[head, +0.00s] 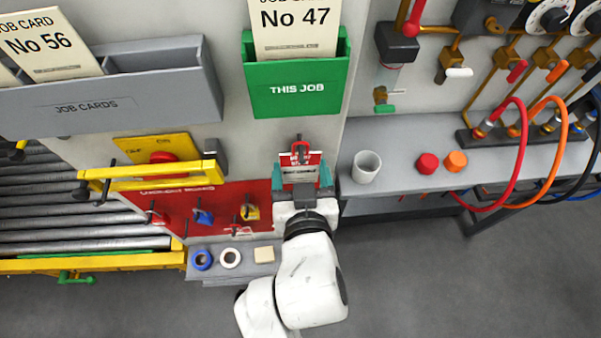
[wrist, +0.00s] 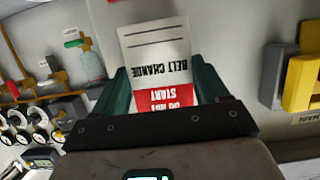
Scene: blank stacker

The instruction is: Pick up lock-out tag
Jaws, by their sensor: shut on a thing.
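The lock-out tag (head: 300,172) is a red and white card in front of the panel, below the green holder. In the wrist view the tag (wrist: 157,50) shows upside down, with the words "BELT CHANGE" and "START". My gripper (head: 303,190) is shut on the tag. In the wrist view its teal fingers (wrist: 160,75) stand at the tag's left and right edges. A red piece (head: 300,149) shows at the tag's top in the head view. I cannot tell whether the tag touches the panel or the red piece.
The green holder (head: 297,96) with card No 47 sits just above. A red board (head: 176,214) with several padlocks is to the left, under a yellow bar (head: 150,174). A grey shelf (head: 380,195) with a white cup (head: 366,168) is to the right. Open floor lies below.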

